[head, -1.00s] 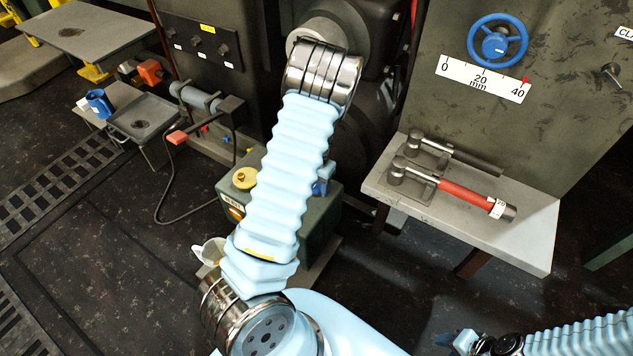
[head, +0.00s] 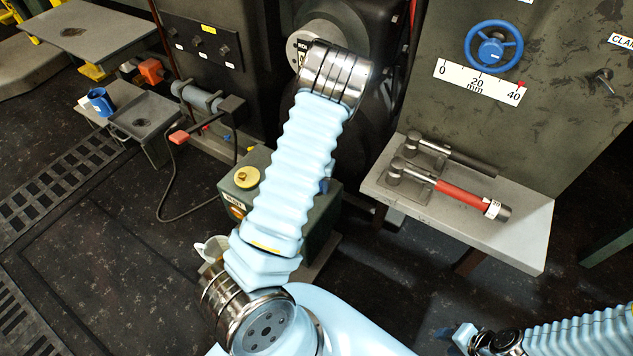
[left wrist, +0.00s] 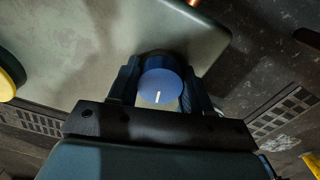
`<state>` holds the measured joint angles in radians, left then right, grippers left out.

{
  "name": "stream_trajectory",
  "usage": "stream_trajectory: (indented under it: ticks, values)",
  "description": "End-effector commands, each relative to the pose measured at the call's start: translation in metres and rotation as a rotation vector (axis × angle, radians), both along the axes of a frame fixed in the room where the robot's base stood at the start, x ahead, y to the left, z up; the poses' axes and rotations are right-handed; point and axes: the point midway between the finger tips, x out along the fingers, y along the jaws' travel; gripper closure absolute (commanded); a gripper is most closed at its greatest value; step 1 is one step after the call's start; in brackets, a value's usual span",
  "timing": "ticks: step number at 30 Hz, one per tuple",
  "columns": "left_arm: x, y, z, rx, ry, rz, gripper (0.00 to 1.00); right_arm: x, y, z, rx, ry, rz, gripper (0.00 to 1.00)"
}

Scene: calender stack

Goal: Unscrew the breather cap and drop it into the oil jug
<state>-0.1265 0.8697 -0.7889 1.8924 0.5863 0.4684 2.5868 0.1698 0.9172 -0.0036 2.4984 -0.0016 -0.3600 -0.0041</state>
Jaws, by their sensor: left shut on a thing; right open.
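The blue round cap (left wrist: 160,86) with a white line, which I take to be the breather cap, sits between the fingers of my left gripper (left wrist: 158,92), shut on it. It is at the edge of a grey-green box (head: 238,197); whether it is still seated cannot be told. In the head view my left arm hides most of that gripper and the cap. A pale jug (head: 208,250), probably the oil jug, is partly hidden beside the box, left of my arm. My right gripper (head: 464,337) is open and empty at the bottom right.
A yellow cap (head: 246,177) sits on top of the box, also at the left edge in the left wrist view. A bench (head: 520,225) at right holds a red-handled tool (head: 465,197). The left floor is open.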

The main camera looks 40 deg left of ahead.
Motion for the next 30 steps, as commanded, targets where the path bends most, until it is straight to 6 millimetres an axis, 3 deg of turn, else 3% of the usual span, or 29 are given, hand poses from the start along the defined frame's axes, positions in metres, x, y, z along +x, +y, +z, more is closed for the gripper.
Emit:
stream_trajectory:
  ticks: [18,30]
  values:
    - [0.0,0.0,-0.001,0.001,0.001,0.113,0.82,0.0,0.0,0.01,0.0,0.0,0.0,0.57]
    - [0.0,0.0,0.012,0.0,0.0,0.112,0.82,0.0,0.0,0.014,0.0,0.0,0.0,0.57]
